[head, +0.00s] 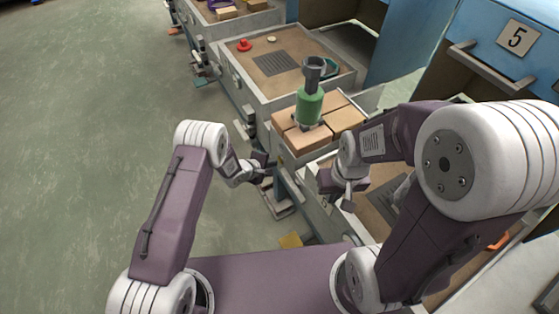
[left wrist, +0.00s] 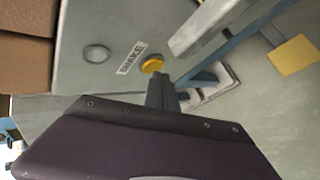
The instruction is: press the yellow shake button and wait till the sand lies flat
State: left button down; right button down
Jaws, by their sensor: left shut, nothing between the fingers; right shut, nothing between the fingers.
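The yellow shake button (left wrist: 152,64) is on a grey panel in the left wrist view, beside a white label reading SHAKE (left wrist: 132,58). My left gripper (left wrist: 160,82) is shut and empty, with its tip just below the button in that view. I cannot tell whether it touches the button. In the head view my left gripper (head: 268,164) is beside the front of the station, and the button is not discernible there. My right gripper (head: 348,197) is shut and empty near the station's near end. I cannot make out the sand with certainty.
A green cylinder with a grey top (head: 310,105) stands among tan blocks (head: 345,119) on the station. A round grey button (left wrist: 96,53) is left of the label. A grey bar (left wrist: 215,25) juts out at right. Open floor (head: 80,150) lies left.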

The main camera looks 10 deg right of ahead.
pick_arm(q)
jog(key=shift+w+d, duration=0.15)
jog(key=shift+d, duration=0.25)
dwell(0.6)
dwell(0.3)
jog(key=shift+s+a+p, duration=0.3)
jog(key=shift+a, duration=0.5)
jog(key=shift+s+a+p, duration=0.3)
jog(key=shift+a, duration=0.45)
jog(key=shift+s+a+p, duration=0.3)
jog(key=shift+s+a, duration=0.05)
jog(key=shift+a, duration=0.45)
jog(key=shift+s+a+p, duration=0.3)
jog(key=shift+a, duration=0.45)
